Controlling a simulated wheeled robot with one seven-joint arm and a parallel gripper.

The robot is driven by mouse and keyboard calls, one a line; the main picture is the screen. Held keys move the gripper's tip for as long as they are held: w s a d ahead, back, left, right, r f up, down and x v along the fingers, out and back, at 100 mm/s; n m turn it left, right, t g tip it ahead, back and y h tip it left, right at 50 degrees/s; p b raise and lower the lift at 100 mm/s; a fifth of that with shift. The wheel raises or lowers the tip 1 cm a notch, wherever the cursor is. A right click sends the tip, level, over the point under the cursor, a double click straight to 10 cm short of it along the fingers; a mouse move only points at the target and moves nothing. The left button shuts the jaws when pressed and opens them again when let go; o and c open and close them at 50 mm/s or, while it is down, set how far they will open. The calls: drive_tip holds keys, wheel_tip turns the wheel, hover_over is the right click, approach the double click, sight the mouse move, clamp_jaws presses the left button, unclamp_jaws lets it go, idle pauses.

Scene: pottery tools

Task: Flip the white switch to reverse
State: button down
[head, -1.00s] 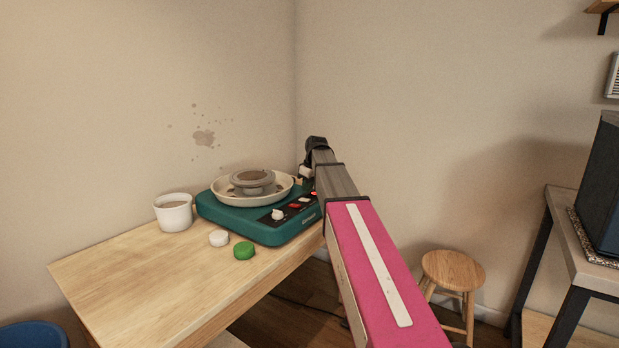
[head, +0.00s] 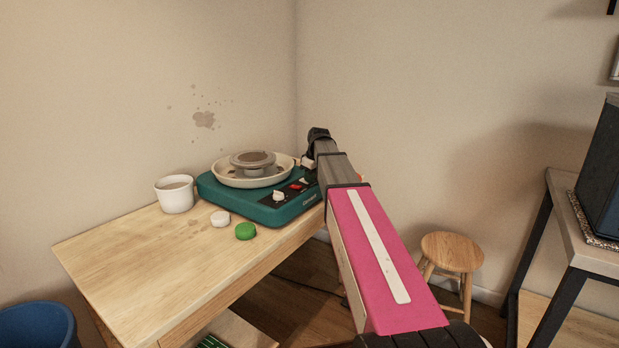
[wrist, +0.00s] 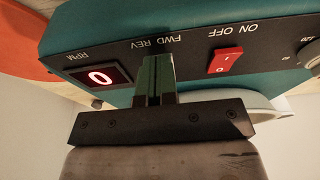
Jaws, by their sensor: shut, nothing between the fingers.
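The teal pottery wheel (head: 240,204) stands on the wooden table, with its control panel on the front right. In the wrist view the panel (wrist: 190,52) appears upside down, with the FWD REV label just beyond my fingertips. My gripper (wrist: 155,66) is shut and empty, its fingers up against or close over the panel below that label; I cannot tell whether they touch it. The fingers hide the white switch in the wrist view. In the head view a small white switch (head: 304,181) seems to show beside the red one; its position is unreadable.
The red ON OFF switch (wrist: 226,61) and the RPM display (wrist: 100,76), reading 0, flank my fingers. A white knob (head: 278,196) is on the panel's left. A white cup (head: 175,196), white lump (head: 220,218) and green lump (head: 245,231) stand nearby. A stool (head: 452,252) is right.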

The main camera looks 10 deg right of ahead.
drive_tip(key=shift+r, duration=0.8)
